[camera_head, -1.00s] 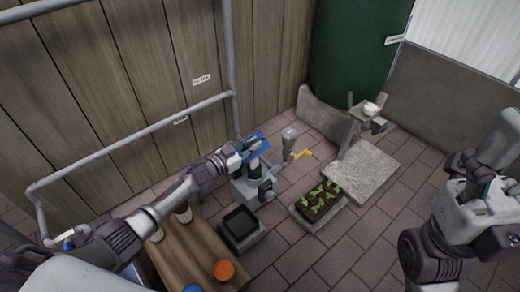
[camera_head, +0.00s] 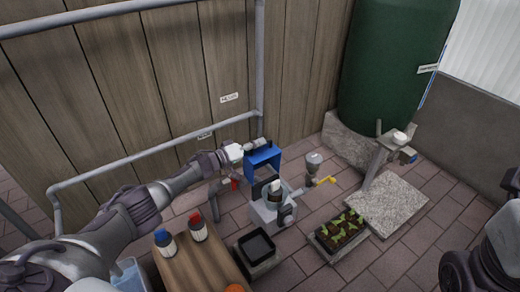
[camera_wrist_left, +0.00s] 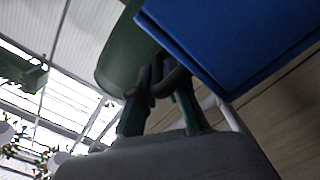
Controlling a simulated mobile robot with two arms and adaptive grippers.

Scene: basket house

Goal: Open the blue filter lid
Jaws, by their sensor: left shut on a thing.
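The blue filter lid (camera_head: 263,160) stands raised at the back of the grey filter box (camera_head: 272,212), its face roughly upright. The box's top is uncovered and a dark round part shows inside. My left gripper (camera_head: 262,144) is at the lid's top edge. In the left wrist view the gripper fingers (camera_wrist_left: 160,97) are shut on a dark loop, seemingly the lid's handle, beside the blue lid (camera_wrist_left: 235,40). My right arm is at the right edge of the head view; only a dark tip (camera_head: 512,181) of its gripper shows, cut off by the frame.
A wooden table (camera_head: 190,268) with red-capped and blue-capped bottles stands in front. A black tray (camera_head: 256,246), a seedling planter (camera_head: 340,231) and a metal funnel (camera_head: 314,165) with a yellow lever are nearby. A pipe rail and plank wall (camera_head: 190,85) stand behind.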

